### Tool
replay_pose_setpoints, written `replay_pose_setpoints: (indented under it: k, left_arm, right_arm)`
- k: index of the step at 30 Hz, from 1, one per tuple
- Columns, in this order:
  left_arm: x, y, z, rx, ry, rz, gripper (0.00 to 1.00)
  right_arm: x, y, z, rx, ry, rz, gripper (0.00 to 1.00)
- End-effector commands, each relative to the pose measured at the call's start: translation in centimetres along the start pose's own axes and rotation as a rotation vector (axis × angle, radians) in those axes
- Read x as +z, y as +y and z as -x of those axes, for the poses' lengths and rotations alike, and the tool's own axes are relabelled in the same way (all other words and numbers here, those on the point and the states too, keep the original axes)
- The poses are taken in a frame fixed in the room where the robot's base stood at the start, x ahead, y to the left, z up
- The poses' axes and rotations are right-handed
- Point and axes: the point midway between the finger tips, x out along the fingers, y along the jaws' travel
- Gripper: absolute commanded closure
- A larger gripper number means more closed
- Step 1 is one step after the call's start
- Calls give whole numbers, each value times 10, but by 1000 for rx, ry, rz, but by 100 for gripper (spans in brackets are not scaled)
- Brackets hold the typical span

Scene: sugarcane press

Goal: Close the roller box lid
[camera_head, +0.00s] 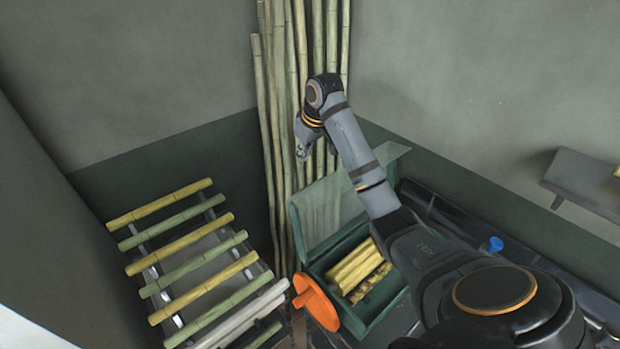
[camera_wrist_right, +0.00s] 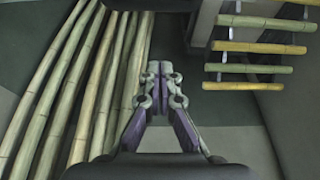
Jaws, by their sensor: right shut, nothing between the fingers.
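The roller box (camera_head: 385,308) is dark green and stands low in the middle of the head view, with yellow rollers or cane pieces (camera_head: 355,267) showing inside. Its see-through greenish lid (camera_head: 322,212) is raised, standing up along the box's far side. My right arm crosses in front of the lid and hides part of it. My right gripper (camera_head: 301,143) is above and beyond the lid, close to the tall canes, and looks apart from the lid. In the right wrist view its fingers (camera_wrist_right: 160,72) are shut with nothing between them. My left gripper is not in view.
Tall cane stalks (camera_head: 283,120) lean in the corner behind the lid. An orange wheel (camera_head: 316,303) is at the box's left front. A rack of cane pieces (camera_head: 190,240) stands left. A blue knob (camera_head: 495,244) and a wall shelf (camera_head: 585,180) are at right.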

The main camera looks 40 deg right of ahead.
Motion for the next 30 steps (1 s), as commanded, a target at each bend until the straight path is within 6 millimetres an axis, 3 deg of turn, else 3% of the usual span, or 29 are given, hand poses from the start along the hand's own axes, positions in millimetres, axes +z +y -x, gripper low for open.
replay_pose_setpoints:
  k: [3,7,11,15,21,30]
  left_arm:
    - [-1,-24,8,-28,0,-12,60]
    - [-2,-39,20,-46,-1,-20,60]
    - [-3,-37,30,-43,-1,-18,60]
    - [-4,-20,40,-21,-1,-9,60]
    - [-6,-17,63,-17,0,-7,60]
    - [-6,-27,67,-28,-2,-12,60]
  right_arm:
    - [0,-1,-11,-3,-4,1,100]
    - [0,-1,-36,-3,-6,-1,100]
    - [0,-1,-64,-3,-6,-2,100]
    - [0,-1,-94,-3,-6,-1,100]
    - [27,1,-85,4,-3,1,100]
    - [39,0,-85,1,-1,1,100]
